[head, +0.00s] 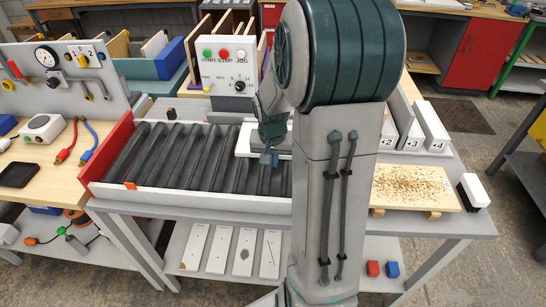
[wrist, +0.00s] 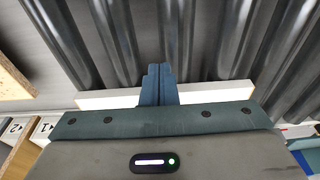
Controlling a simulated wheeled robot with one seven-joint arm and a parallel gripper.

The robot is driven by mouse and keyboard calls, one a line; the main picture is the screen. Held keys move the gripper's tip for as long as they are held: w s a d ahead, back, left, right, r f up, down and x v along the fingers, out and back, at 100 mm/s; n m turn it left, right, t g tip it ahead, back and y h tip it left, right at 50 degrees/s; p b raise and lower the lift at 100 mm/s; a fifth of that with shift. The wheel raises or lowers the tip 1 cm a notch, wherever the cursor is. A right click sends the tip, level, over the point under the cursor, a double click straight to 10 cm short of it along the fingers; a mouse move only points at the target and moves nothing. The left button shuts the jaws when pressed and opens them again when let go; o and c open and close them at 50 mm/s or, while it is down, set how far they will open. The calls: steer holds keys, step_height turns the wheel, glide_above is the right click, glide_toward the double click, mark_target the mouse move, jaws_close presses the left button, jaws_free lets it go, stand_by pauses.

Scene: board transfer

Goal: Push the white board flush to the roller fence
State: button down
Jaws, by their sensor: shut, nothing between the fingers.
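The white board (head: 244,141) lies on the dark rollers toward their right end in the head view, partly hidden behind my arm. In the wrist view it shows as a pale strip (wrist: 108,101) on both sides of my fingers. My gripper (head: 269,158) points down at the board with its fingers together and empty. In the wrist view the shut fingers (wrist: 160,72) overlap the board's strip; I cannot tell whether they touch it. The roller bed (head: 200,160) has a pale rail (head: 190,200) along its front and a red end plate (head: 106,150) at left.
A control box (head: 228,66) with buttons stands behind the rollers. A particle-covered wooden board (head: 412,187) and a black-and-white block (head: 473,192) lie to the right. Numbered white blocks (head: 433,127) stand behind them. The rollers left of the white board are clear.

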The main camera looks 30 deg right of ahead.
step_height(320, 180, up, 7)
steer(key=p, duration=0.4)
steer(key=shift+p, duration=0.35)
steer(key=s+a+r+n+t+y, duration=0.1)
steer(key=s+a+r+n+t, duration=0.1)
steer(key=s+a+r+n, duration=0.4)
steer(key=shift+s+a+r+n, duration=0.4)
steer(key=shift+s+a+r, duration=2)
steer(key=shift+s+a, duration=2.2)
steer(key=shift+s+d, duration=0.4)
steer(key=shift+d, duration=0.05)
